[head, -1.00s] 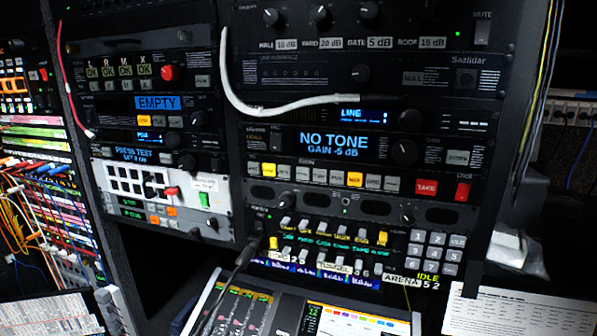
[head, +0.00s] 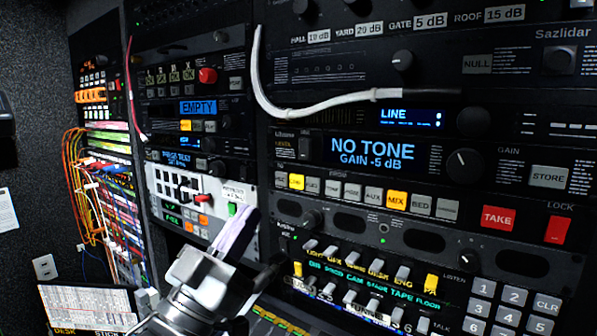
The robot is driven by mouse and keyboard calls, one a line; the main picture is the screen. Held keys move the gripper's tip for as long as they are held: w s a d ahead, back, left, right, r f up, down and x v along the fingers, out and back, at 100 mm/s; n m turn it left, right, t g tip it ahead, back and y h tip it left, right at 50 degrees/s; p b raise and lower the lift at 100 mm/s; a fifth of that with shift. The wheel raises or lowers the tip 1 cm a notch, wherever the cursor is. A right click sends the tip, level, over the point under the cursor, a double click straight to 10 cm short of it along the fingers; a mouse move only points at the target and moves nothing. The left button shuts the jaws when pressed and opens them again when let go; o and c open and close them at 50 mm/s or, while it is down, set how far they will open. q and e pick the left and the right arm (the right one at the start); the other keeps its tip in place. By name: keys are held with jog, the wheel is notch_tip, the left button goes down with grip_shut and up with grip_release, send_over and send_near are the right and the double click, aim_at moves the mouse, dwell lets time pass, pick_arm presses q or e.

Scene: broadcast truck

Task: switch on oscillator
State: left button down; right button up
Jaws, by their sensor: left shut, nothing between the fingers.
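My left gripper (head: 246,214) comes in from the bottom, its pale fingers shut and empty. In the picture its tips overlap the lower right of a white panel (head: 157,194), just below a small green switch (head: 236,208); I cannot tell whether they touch. The panel also has black keys and a red lever (head: 201,198). No readable label names the oscillator. A large display (head: 372,151) reads "NO TONE" and "GAIN -5 dB". My right gripper is not in view.
A white cable (head: 262,80) loops across the upper rack. Red TAKE (head: 497,218) and LOCK (head: 557,229) buttons and a keypad (head: 510,297) are at right. Patch cords (head: 95,190) hang at left.

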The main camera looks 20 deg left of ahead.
pick_arm(q)
jog(key=p, duration=0.5)
send_near(303, 150)
notch_tip(303, 150, up, 4)
jog(key=w, duration=0.3)
jog(key=shift+w+d+f+p, duration=0.25)
jog(key=shift+w+d+p, duration=0.15)
jog(key=shift+w+d, duration=0.3)
jog(key=shift+a, duration=0.1)
